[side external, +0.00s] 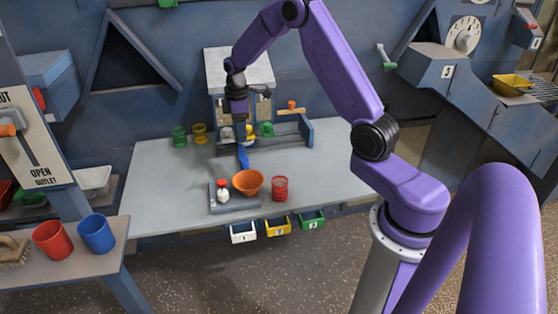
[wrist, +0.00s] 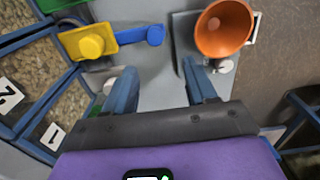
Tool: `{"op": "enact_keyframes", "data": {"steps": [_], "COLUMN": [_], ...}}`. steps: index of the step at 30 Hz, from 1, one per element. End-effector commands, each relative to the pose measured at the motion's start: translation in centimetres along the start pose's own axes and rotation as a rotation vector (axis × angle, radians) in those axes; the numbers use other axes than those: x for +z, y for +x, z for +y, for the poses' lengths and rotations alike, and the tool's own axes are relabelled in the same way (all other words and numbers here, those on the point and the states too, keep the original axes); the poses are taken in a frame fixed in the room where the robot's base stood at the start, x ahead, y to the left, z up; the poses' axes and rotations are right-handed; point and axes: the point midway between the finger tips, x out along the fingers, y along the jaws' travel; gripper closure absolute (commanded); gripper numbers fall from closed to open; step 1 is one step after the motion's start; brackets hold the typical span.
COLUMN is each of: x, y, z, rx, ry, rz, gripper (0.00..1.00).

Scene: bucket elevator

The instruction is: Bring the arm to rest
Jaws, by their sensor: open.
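My gripper (wrist: 158,78) is open in the wrist view, with its two blue fingers apart and nothing between them. In the side view my gripper (side external: 240,138) hangs down over the back middle of the table, in front of the hopper unit. The arm is bent, with its elbow raised high. In the wrist view, a yellow part with a blue handle (wrist: 92,42) lies beyond the left finger. An orange funnel (wrist: 222,30) lies beyond the right finger. The fingers look clear of both, though the exact height is hard to tell.
The orange funnel (side external: 248,181) and a white bottle with a red cap (side external: 223,191) are by a grey plate at the table front. A red clear cup (side external: 280,189) stands to their right. Green (side external: 179,136) and amber (side external: 200,133) cups stand back left. The table's left part is clear.

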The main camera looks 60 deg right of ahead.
Motion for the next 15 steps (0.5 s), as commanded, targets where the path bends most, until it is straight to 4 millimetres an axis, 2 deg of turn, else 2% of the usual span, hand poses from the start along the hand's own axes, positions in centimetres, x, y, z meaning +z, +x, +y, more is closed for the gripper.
{"op": "enact_keyframes", "data": {"steps": [5,9,15], "x": [-2.4,-3.8,-3.9], "y": [-2.3,-4.3,-6.7], "z": [-4.7,-9.8,-17.2], "rx": [0.004,0.006,0.007], "ry": [-0.040,-0.072,-0.117], "rz": [0.004,0.007,0.013], "gripper": [0.44,0.44,0.44]}}
